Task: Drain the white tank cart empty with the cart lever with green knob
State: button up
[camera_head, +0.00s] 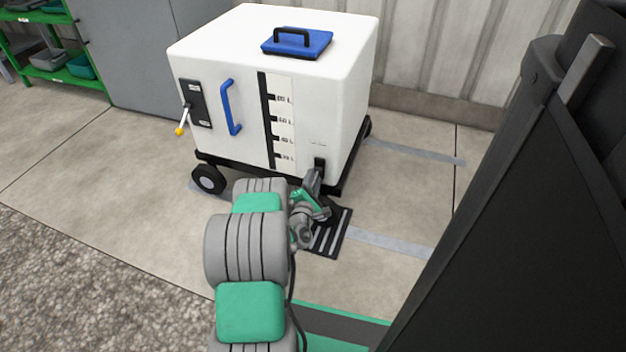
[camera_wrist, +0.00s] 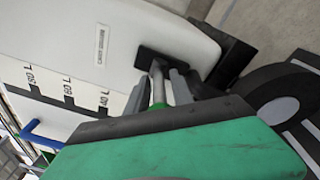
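The white tank cart (camera_head: 225,75) stands on the floor, with a level scale (camera_head: 280,125) on its front. My gripper (camera_head: 314,180) is at the cart's lower right front corner. In the wrist view a short metal lever (camera_wrist: 157,78) comes out of a black bracket (camera_wrist: 165,62) on the tank (camera_wrist: 60,25) and runs between my two fingers (camera_wrist: 160,92). A bit of green, seemingly its knob (camera_wrist: 158,106), shows between them; the rest is hidden behind the gripper body. I cannot tell whether the fingers press on it. The liquid level is not readable.
A second lever with a yellow knob (camera_head: 180,130) is on the cart's left. A blue handle (camera_head: 230,107) and blue lid (camera_head: 298,42) are on the tank. A dark floor grate (camera_head: 330,236) lies below the corner. A green shelf (camera_head: 75,85) stands far left.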

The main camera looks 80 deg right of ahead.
grip_shut()
dwell(1.1)
